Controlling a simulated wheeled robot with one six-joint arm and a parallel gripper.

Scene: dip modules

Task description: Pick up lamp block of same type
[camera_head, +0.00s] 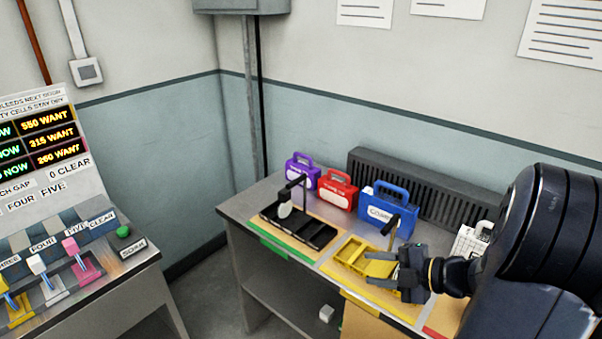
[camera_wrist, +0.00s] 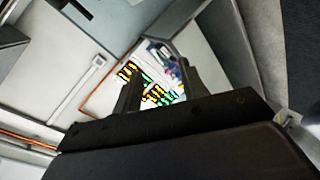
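Three blocks with carrying handles stand in a row at the back of the workbench in the head view: a purple one (camera_head: 302,171), a red one (camera_head: 337,192) and a blue one (camera_head: 387,211). Each has a white label, too small to read surely. I cannot tell which of them, if any, is a lamp block. My gripper (camera_head: 380,269) is over the right part of a yellow tray (camera_head: 347,264), in front of the blue block and apart from it. In the wrist view its two fingers (camera_wrist: 158,85) stand apart with nothing between them.
A black tray (camera_head: 318,237) with a white rounded piece (camera_head: 284,210) lies left of the yellow tray. A grey ribbed unit (camera_head: 430,190) stands behind. At left is a console (camera_head: 75,285) with coloured levers and a lit display (camera_head: 47,143).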

